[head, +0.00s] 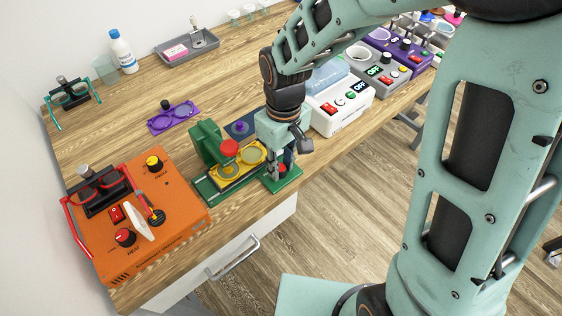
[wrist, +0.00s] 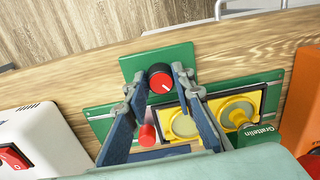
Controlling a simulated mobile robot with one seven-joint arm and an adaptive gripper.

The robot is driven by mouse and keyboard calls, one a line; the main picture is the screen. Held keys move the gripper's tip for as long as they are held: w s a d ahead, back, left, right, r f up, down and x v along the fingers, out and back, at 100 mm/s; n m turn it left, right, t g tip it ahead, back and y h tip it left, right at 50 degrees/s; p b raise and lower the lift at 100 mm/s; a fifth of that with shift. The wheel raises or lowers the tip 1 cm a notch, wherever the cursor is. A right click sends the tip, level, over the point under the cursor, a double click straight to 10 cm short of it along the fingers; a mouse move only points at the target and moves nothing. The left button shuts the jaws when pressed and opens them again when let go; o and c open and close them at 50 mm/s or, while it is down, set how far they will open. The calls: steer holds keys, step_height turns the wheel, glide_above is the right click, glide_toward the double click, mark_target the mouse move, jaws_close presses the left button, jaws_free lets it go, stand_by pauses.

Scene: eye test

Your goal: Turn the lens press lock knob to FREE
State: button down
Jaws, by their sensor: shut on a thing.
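The green lens press (head: 205,141) stands on the bench, with a yellow tray (head: 256,153) holding round lenses. Its lock knob, black with a red cap (wrist: 160,76), sits on a green plate at the press's right end in the head view. A white mark shows on the knob's face; no FREE label is legible. My gripper (wrist: 156,82) is over this end, its two fingers on either side of the knob and closed on it. In the head view, my gripper (head: 281,164) partly hides the knob.
An orange heater box (head: 180,205) stands left of the press. A white box with a display (head: 340,108) stands close on the right. A red post (wrist: 147,135) rises beside the yellow tray. Purple glasses-shaped part (head: 172,118) lies behind. The bench's front edge is near.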

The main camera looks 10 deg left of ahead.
mark_target(282, 166)
steer(key=shift+w+n, duration=0.1)
steer(key=shift+n, duration=0.7)
steer(key=c, duration=1.9)
jaws_free()
steer(key=shift+c, duration=0.2)
step_height(282, 166, up, 12)
steer(key=shift+w, duration=0.15)
steer(key=shift+d, duration=0.1)
